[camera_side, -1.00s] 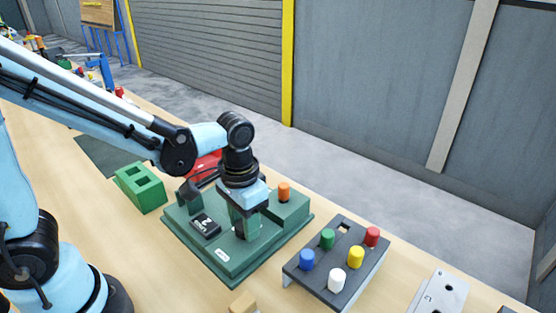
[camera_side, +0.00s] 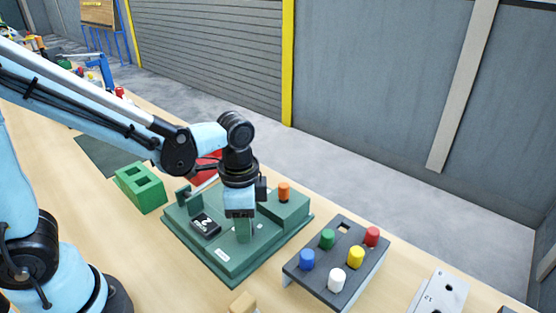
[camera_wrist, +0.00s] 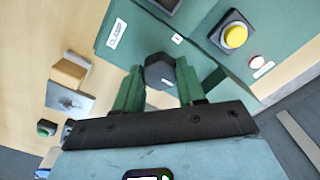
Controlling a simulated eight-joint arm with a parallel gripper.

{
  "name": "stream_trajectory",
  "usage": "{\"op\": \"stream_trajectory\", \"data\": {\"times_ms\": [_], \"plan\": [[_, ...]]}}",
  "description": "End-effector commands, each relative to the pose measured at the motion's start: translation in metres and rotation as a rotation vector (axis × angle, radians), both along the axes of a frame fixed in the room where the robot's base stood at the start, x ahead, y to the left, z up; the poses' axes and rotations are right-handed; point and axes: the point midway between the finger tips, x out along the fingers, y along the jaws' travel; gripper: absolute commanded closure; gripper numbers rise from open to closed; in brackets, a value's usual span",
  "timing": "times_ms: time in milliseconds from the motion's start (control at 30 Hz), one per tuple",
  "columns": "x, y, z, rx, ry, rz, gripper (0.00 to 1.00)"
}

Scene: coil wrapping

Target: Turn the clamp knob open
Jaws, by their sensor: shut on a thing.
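The clamp knob (camera_wrist: 160,73) is a dark, many-sided knob on the green fixture (camera_side: 222,266). In the wrist view it sits between the two green fingers of my gripper (camera_wrist: 158,88), which is shut on it. In the side view my gripper (camera_side: 243,232) points straight down onto the near part of the fixture, and its fingers hide the knob. A white label (camera_wrist: 116,33) lies on the fixture near the knob in the wrist view.
The wrist view shows a yellow button (camera_wrist: 235,36). A dark rack (camera_side: 310,272) with several coloured pegs stands to the right; a green block (camera_side: 142,188) is at left.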

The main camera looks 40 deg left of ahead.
Motion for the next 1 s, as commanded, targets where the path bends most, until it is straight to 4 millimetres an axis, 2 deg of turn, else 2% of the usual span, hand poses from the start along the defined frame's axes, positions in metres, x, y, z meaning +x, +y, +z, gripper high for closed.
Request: {"op": "stream_trajectory", "data": {"times_ms": [500, 533, 667, 700, 1000], "plan": [[-0.0001, 0.0, 0.0002, 0.001, 0.001, -0.019, 0.91], [-0.0001, 0.0, 0.0002, 0.001, 0.001, -0.019, 0.57], [-0.0001, 0.0001, 0.0002, 0.001, 0.001, -0.019, 0.37], [-0.0001, -0.0001, 0.0001, 0.001, 0.001, -0.018, 0.35], [0.0, 0.0, 0.0013, 0.0, 0.0, -0.017, 0.35]]}}
